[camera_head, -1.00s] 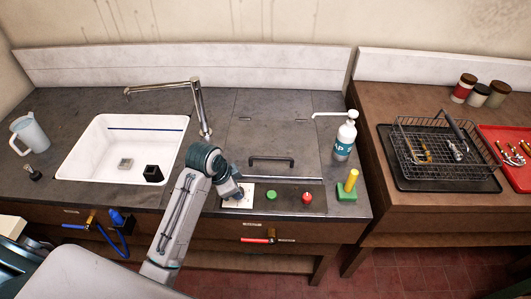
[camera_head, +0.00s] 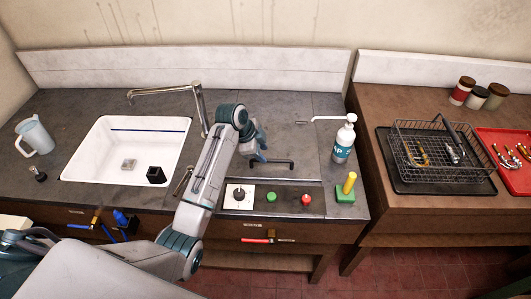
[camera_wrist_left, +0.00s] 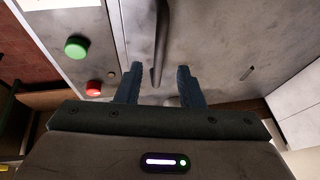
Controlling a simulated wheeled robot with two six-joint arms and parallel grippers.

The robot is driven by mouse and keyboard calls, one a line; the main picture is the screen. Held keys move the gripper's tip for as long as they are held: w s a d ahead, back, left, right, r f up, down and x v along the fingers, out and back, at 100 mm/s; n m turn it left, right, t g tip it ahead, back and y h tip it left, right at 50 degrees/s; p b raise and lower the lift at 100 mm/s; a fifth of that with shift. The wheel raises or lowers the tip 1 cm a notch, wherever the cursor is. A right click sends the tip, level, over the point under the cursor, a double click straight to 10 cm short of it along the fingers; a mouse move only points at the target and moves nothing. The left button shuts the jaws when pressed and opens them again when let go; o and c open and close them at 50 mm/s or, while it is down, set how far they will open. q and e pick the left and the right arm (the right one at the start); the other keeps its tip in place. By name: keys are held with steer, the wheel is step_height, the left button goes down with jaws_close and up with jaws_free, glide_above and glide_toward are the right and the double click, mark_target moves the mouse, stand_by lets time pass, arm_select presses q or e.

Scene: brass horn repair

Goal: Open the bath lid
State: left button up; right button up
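The bath lid (camera_head: 300,141) is a flat grey panel in the counter, right of the sink, and lies closed. Its dark bar handle (camera_head: 284,164) is near the front edge. My left gripper (camera_head: 259,156) is over the left part of the handle and hides some of it. In the left wrist view the two fingers (camera_wrist_left: 160,86) are apart, and the handle (camera_wrist_left: 161,40) runs down into the gap between them. Whether they touch it I cannot tell. The lid surface (camera_wrist_left: 222,45) fills much of that view. My right gripper is not in view.
In front of the lid is a panel with a knob (camera_head: 239,195), a green button (camera_head: 271,197) and a red button (camera_head: 306,199). A pump bottle (camera_head: 344,141) stands right of the lid. The faucet (camera_head: 199,108) and sink (camera_head: 112,147) are left.

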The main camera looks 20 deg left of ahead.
arm_select(q)
steer(key=shift+p+x, duration=0.4)
steer(key=shift+x, duration=1.45)
jaws_close()
